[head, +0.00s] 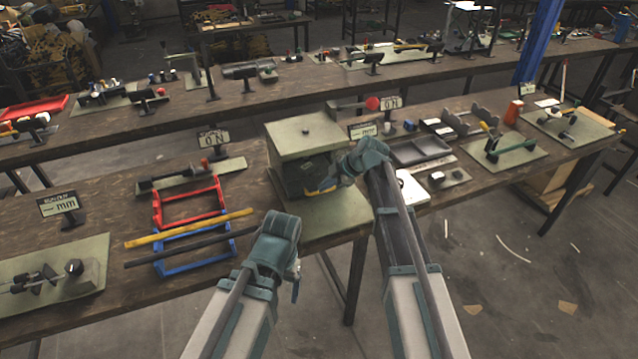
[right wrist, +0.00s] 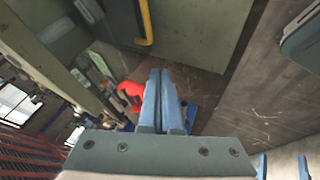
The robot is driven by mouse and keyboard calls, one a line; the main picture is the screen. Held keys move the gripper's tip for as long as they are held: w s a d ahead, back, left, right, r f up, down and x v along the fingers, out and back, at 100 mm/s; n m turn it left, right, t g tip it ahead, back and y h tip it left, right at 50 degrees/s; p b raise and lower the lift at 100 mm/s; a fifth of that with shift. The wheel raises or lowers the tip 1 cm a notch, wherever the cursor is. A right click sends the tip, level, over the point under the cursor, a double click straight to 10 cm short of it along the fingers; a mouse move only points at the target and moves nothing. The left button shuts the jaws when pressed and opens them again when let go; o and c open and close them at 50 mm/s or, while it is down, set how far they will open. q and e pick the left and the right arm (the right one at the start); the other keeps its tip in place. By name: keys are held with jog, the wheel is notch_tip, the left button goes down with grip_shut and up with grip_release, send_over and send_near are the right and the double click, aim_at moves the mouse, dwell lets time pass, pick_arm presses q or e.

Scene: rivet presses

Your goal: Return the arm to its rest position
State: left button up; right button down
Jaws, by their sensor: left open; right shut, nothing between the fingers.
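My right arm (head: 393,215) reaches forward in the head view, its wrist beside the open front of a green box-shaped press (head: 305,135). In the right wrist view my right gripper (right wrist: 163,75) shows two blue fingers shut together with nothing between them. In the head view its fingertips are hard to make out against the press. My left gripper (head: 295,288) hangs low in front of the table edge, open and mostly hidden behind its own wrist. It is apart from the table things.
A lever with a red knob (head: 372,103) stands behind the press. Red (head: 190,207) and blue (head: 195,262) frames with a yellow bar (head: 190,228) lie left of it. A grey tray (head: 420,150) and several fixtures lie right. The floor (head: 510,285) at right is mostly clear.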

jog(key=s+a+f+m+g+h, duration=0.1)
jog(key=s+f+m+g+h, duration=0.1)
jog(key=s+m, duration=0.6)
jog(key=s+f+m+g+h, duration=0.2)
jog(key=s+m+h, duration=0.3)
jog(key=s, duration=1.8)
jog(key=m, duration=0.3)
jog(key=shift+s+a+m+h, duration=0.3)
jog(key=shift+a, duration=0.05)
